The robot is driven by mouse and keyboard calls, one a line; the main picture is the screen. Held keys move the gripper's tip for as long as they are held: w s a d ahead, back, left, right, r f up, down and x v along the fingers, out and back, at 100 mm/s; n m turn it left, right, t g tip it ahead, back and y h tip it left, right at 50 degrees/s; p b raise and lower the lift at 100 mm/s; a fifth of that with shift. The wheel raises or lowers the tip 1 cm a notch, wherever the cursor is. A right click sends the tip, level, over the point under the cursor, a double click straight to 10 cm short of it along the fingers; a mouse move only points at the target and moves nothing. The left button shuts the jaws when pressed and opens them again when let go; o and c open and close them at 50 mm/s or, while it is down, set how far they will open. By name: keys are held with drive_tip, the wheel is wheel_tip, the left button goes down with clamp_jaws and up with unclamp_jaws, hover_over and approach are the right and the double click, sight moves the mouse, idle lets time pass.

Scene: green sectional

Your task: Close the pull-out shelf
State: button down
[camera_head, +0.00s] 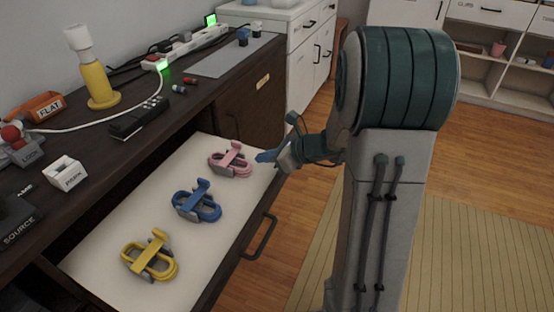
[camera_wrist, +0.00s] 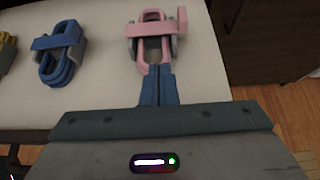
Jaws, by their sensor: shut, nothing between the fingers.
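The pull-out shelf (camera_head: 110,265) is a pale drawer-like tray with a dark front, and it stands out from the dark cabinet. A dark bar handle (camera_head: 261,238) is on its front, towards the right end. Pink (camera_head: 231,160), blue (camera_head: 196,202) and yellow (camera_head: 150,257) coiled cables lie on it in a row. My gripper (camera_head: 262,157) is at the front edge near the pink cable, apart from the handle in the picture. In the wrist view its blue fingers (camera_wrist: 158,86) are together and empty, pointing at the pink cable (camera_wrist: 155,40). Whether they touch it is unclear.
The dark cabinet top (camera_head: 120,165) holds a yellow lamp-like bottle (camera_head: 97,82), a black power strip (camera_head: 138,118) and a white box (camera_head: 65,172). White cabinets (camera_head: 305,45) stand behind. Wooden floor and a striped mat (camera_head: 460,240) lie clear at the right.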

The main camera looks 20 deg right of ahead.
sight(235, 156)
drive_tip(key=x, duration=0.2)
drive_tip(key=b+x, duration=0.1)
drive_tip(key=r+x, duration=0.1)
drive_tip(key=x, duration=0.1)
drive_tip(key=shift+w+a+b, duration=0.35)
drive_tip(key=shift+w+a, duration=0.05)
drive_tip(key=shift+a, duration=0.1)
drive_tip(key=shift+w+a, duration=0.3)
